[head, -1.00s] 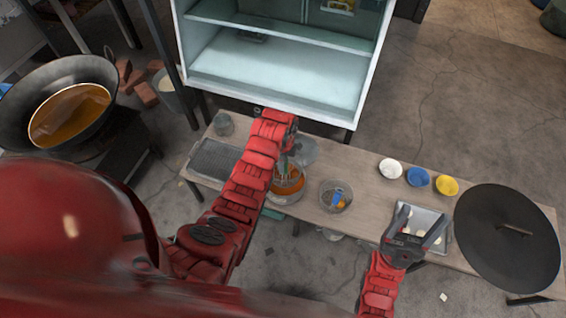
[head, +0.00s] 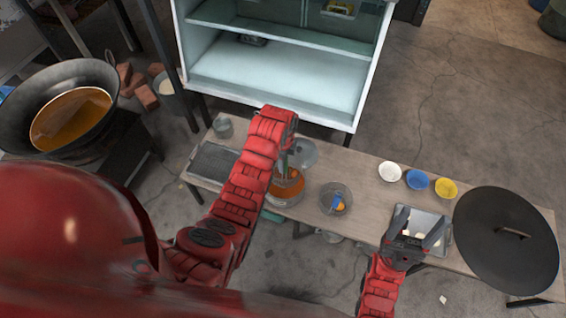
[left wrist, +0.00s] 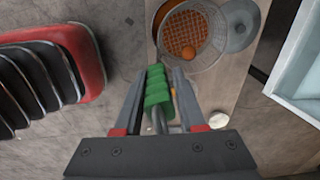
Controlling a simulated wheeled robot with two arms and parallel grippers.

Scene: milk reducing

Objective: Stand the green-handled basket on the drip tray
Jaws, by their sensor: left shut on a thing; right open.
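My left gripper (left wrist: 160,95) is shut on the green handle (left wrist: 158,90) of the wire basket. The round mesh basket (left wrist: 208,52) extends beyond the fingertips in the left wrist view, with orange showing through its mesh. In the head view my left gripper (head: 288,148) is partly hidden by its own arm, above the round orange-filled vessel area (head: 287,190). I cannot tell whether the basket hangs clear or sits in a vessel. The grey drip tray (head: 212,160) lies on the bench left of the basket. My right gripper (head: 418,228) is open over a metal tray.
A grey round lid (head: 303,153) lies behind the basket. White (head: 390,171), blue (head: 417,180) and yellow (head: 446,188) bowls line the back edge. A small grey cup (head: 223,126) stands behind the drip tray.

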